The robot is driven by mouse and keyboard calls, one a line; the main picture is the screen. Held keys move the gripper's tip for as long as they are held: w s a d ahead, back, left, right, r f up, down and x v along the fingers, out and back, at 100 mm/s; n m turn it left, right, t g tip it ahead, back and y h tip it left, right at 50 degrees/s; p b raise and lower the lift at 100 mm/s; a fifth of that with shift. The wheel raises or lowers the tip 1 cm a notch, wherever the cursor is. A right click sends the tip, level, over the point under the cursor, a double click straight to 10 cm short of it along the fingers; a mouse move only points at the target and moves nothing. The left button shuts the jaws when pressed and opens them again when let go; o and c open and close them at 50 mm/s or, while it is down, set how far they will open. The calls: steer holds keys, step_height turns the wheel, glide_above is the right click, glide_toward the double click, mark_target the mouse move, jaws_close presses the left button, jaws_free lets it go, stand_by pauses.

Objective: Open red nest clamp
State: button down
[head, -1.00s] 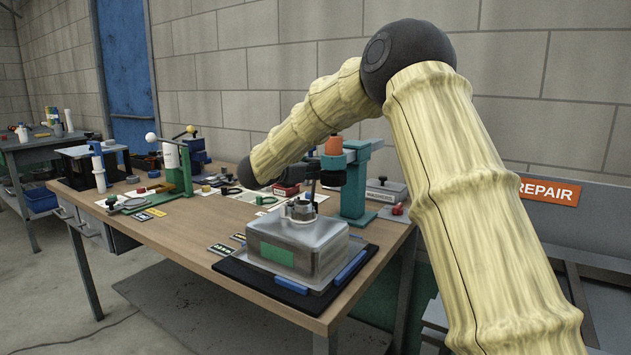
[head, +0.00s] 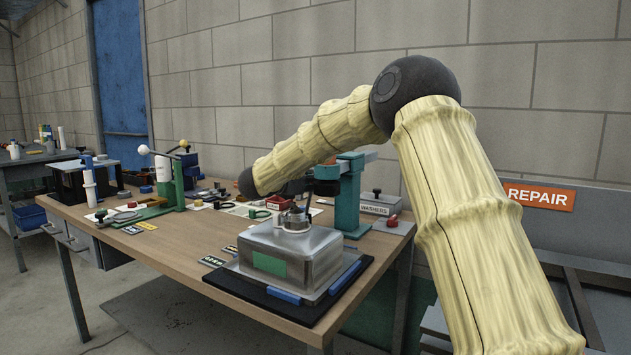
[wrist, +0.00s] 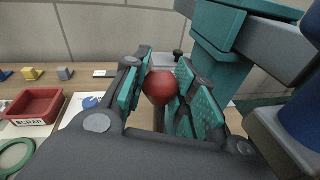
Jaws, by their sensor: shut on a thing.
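A red ball knob (wrist: 160,87), which looks like the clamp's handle end, sits between the teal finger pads of my gripper (wrist: 165,98) in the wrist view. My gripper is shut on it. The rest of the clamp is hidden behind the fingers and palm. In the head view my forearm covers most of the gripper, and the knob cannot be made out there. The teal press stand (head: 348,195) is just right of the gripper; its column also shows close in the wrist view (wrist: 218,65).
A red SCRAP tray (wrist: 30,107) lies left of the gripper. A grey metal case (head: 315,257) stands at the bench's near end. A WASHERS box (head: 375,209) is right of the press. A green stand with a white ball (head: 144,149) is farther left.

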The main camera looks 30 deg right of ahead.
steer(key=c, duration=1.4)
jaws_free()
steer(key=shift+f, duration=0.3)
steer(key=o, duration=0.3)
steer(key=shift+w, duration=0.15)
steer(key=shift+r, duration=0.1)
steer(key=v, duration=1.2)
